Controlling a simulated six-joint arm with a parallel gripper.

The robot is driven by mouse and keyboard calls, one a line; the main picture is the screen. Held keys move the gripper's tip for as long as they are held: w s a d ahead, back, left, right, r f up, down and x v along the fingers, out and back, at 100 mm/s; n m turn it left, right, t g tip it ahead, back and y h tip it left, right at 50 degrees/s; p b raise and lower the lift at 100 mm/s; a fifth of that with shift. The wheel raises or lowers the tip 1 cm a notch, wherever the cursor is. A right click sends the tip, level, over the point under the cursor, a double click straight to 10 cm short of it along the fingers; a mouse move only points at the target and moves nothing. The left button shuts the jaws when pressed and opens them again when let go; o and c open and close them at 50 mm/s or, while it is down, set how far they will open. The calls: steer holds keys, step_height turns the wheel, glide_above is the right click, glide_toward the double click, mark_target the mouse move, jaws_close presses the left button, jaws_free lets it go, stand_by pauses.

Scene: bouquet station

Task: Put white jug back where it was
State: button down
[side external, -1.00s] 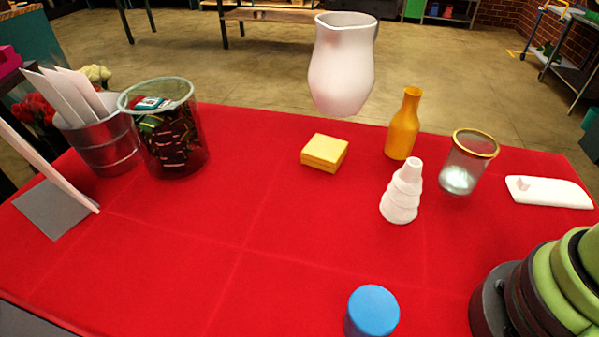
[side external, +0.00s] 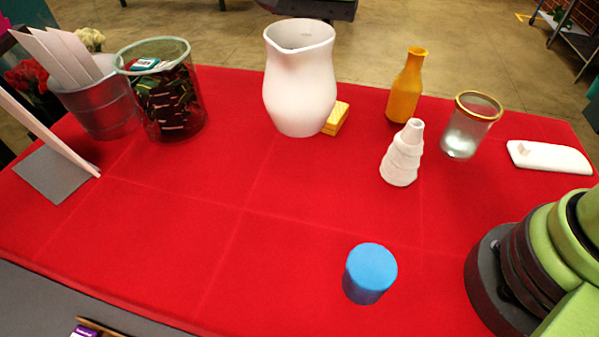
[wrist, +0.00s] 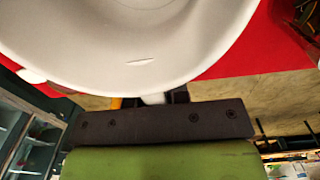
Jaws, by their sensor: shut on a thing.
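The white jug (side external: 300,85) is upright near the back edge of the red table in the side external view. Its base is on the cloth or very close above it; I cannot tell which. It partly hides the yellow box (side external: 338,119) behind its lower right side. In the wrist view the jug (wrist: 130,45) fills the top of the picture. My gripper (wrist: 158,97) is shut on a narrow white part of the jug, seemingly its handle. The gripper cannot be made out in the side external view.
An orange bottle (side external: 406,88), a ribbed white vase (side external: 402,155) and a gold-rimmed glass (side external: 468,128) stand to the right. A filled glass bin (side external: 168,95) and a metal bucket (side external: 98,105) stand left. A blue cylinder (side external: 369,275) is in front. The table's middle is clear.

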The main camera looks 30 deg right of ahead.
step_height(320, 180, down, 17)
steer(key=shift+r, duration=0.1)
stand_by(0.5)
steer(key=c, duration=1.1)
jaws_free()
steer(key=shift+f, duration=0.2)
step_height(320, 180, up, 12)
steer(key=shift+r, duration=0.2)
